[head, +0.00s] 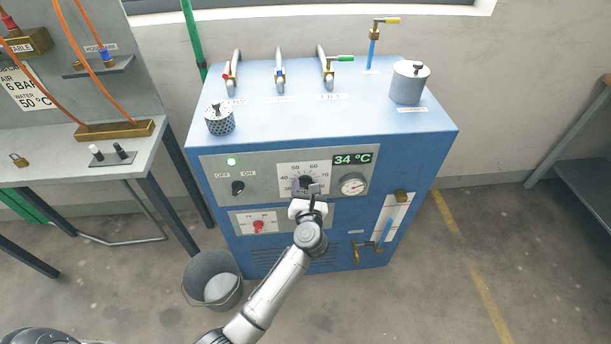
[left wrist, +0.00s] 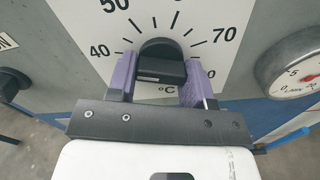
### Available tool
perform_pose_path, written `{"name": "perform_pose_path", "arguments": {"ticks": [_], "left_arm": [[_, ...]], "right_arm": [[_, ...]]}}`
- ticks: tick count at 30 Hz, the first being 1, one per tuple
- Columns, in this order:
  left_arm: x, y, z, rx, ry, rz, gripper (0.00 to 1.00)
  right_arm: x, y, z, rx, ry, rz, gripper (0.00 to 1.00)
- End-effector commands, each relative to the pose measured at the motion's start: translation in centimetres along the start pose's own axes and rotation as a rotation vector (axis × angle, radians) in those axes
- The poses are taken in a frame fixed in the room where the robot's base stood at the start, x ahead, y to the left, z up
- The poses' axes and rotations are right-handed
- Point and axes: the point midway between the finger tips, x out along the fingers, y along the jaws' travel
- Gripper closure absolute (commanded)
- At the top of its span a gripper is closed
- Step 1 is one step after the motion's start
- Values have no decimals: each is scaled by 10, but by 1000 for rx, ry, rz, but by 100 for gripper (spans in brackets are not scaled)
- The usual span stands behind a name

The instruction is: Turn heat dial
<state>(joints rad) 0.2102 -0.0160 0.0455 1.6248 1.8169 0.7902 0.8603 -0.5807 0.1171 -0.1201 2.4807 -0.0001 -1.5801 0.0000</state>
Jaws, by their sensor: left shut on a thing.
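The heat dial's black knob (left wrist: 161,63) sits on a white scale plate (left wrist: 150,20) marked 40, 50, 60, 70 and °C in the left wrist view. My left gripper (left wrist: 163,78) has its two purple fingers on either side of the knob and is shut on it. A green display (head: 352,159) beside the dial reads 34 °C. My right gripper is not in view.
An off/on switch (head: 238,188) with a green light (head: 231,162) is left of the dial. A round gauge (head: 353,185) is close on the right. A red knob (head: 258,226) is below left. A bucket (head: 212,280) stands on the floor.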

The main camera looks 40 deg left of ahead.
Motion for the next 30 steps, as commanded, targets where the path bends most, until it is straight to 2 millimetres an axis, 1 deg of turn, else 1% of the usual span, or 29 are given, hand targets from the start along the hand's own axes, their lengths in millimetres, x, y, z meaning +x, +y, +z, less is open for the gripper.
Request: {"name": "perform_pose_path", "arguments": {"ticks": [1,6,12,21,30], "left_arm": [[0,2,7,46,4,-3,77],[0,3,7,206,3,-3,77],[0,3,6,391,2,-2,77],[0,3,4,617,1,-2,77],[0,4,3,754,0,-1,77]], "right_arm": [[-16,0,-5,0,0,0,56],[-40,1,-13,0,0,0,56],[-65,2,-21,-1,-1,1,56],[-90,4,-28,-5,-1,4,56],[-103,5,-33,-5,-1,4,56]]}}
